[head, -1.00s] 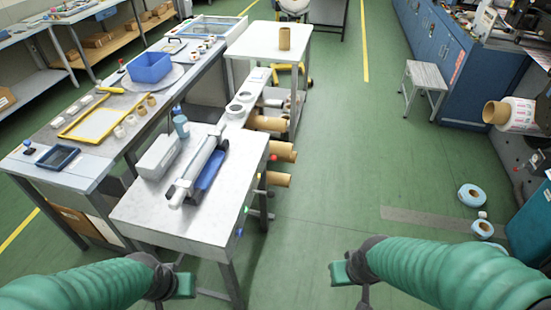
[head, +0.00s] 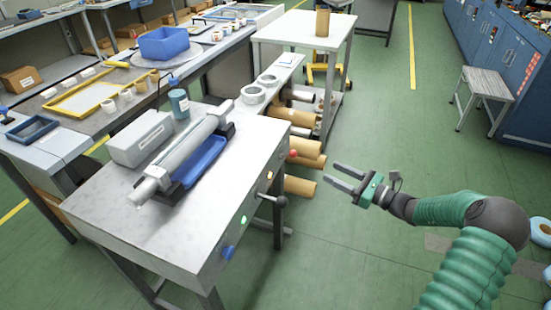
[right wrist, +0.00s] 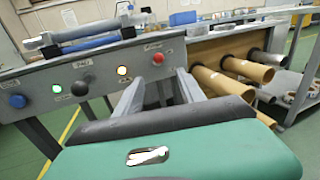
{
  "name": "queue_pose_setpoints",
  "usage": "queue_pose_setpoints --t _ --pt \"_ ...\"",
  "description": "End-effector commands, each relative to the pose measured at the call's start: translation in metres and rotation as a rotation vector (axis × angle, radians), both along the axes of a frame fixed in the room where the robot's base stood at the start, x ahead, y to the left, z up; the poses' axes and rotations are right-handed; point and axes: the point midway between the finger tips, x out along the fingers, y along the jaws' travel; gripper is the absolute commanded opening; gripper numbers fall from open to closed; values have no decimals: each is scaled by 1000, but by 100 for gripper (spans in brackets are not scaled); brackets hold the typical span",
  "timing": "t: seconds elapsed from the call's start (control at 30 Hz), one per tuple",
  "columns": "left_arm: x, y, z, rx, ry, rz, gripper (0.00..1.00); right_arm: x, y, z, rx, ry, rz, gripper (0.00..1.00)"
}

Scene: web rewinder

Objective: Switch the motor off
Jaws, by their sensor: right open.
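The rewinder bench (head: 225,150) has a control panel on its right side in the head view. On it are a red button (head: 293,153), an orange light (head: 269,175), a black knob (head: 280,201), a green light (head: 243,220) and a blue button (head: 228,253). My right gripper (head: 337,178) is open and empty, right of the red button and apart from it. In the right wrist view, the red button (right wrist: 158,58) shows ahead between the open fingers (right wrist: 160,82). The panel labels are too small to read. My left gripper is out of view.
Cardboard cores (head: 300,186) stick out beyond the red button, close to my right gripper. A grey roller (head: 185,155) lies on the bench top. A stool (head: 482,95) stands at the right. The green floor between is clear.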

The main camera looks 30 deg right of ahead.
Motion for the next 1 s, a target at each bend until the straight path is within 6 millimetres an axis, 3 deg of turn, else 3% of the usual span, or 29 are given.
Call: queue_pose_setpoints --t 0.27,0.6,0.77,1.0 --pt "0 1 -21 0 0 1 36 59 23 -9 5 3 8 46" --pt "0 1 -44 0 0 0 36 132 59 -6 2 3 8 46" --pt "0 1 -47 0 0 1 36 146 66 -4 3 4 6 46" --pt "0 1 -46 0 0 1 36 148 64 -4 5 5 5 46"
